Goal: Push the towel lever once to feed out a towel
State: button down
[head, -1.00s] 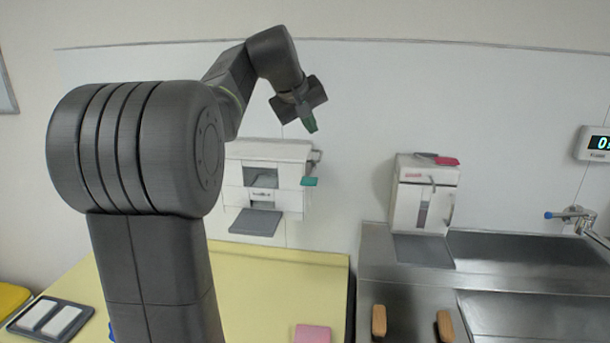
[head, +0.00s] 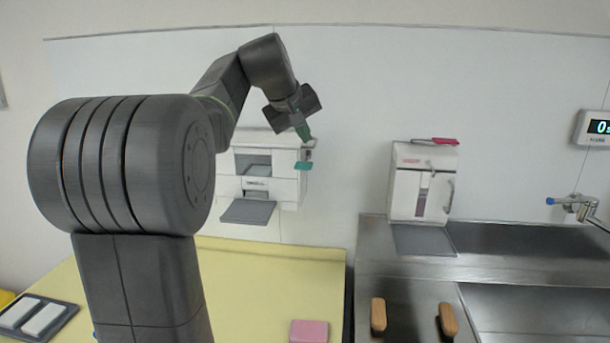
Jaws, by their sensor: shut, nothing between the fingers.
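The white towel dispenser (head: 286,190) is on the back wall above the yellow counter, with a dark opening and a grey tray (head: 248,211) jutting from its lower front. Its green lever (head: 303,166) sticks out at the right side. My gripper (head: 304,134) is shut and empty, its green fingertips pointing down. In the picture the tips are just above the lever, near the dispenser's upper right corner. I cannot tell whether they touch anything. My arm hides part of the dispenser's left side. No towel shows on the tray.
A second white dispenser (head: 405,180) with a red piece on top stands at the steel sink unit (head: 510,240). A pink block (head: 309,331) and a dark tray with white pieces (head: 62,312) lie on the yellow counter (head: 270,265). The wall right of my gripper is clear.

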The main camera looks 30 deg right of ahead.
aim_at(303, 162)
jog(key=shift+s+a+f+b, duration=0.1)
jog(key=shift+f+b, duration=0.4)
jog(key=shift+f, duration=0.85)
jog(key=shift+f, duration=0.15)
dwell(0.8)
jog(key=shift+f, duration=0.25)
jog(key=shift+s+a+f+b, duration=0.1)
jog(key=shift+f+b, duration=0.35)
jog(key=shift+f, duration=0.15)
jog(key=shift+s+a+f+b, duration=0.1)
jog(key=shift+f+b, duration=0.35)
jog(key=shift+f, duration=0.1)
dwell(1.0)
jog(key=shift+r, duration=0.1)
dwell(0.5)
jog(key=shift+w+d+r+p, duration=0.1)
jog(key=shift+r+p, duration=0.65)
jog(key=shift+p, duration=0.15)
jog(key=shift+w+d+r+p, duration=0.1)
jog(key=shift+r+p, duration=0.6)
jog(key=shift+p, duration=0.2)
jog(key=shift+r, duration=0.1)
jog(key=r+p, duration=0.4)
jog(key=p, duration=0.1)
jog(key=shift+w+d+r, duration=0.2)
jog(key=shift+w+r, duration=0.05)
jog(key=shift+r, duration=0.15)
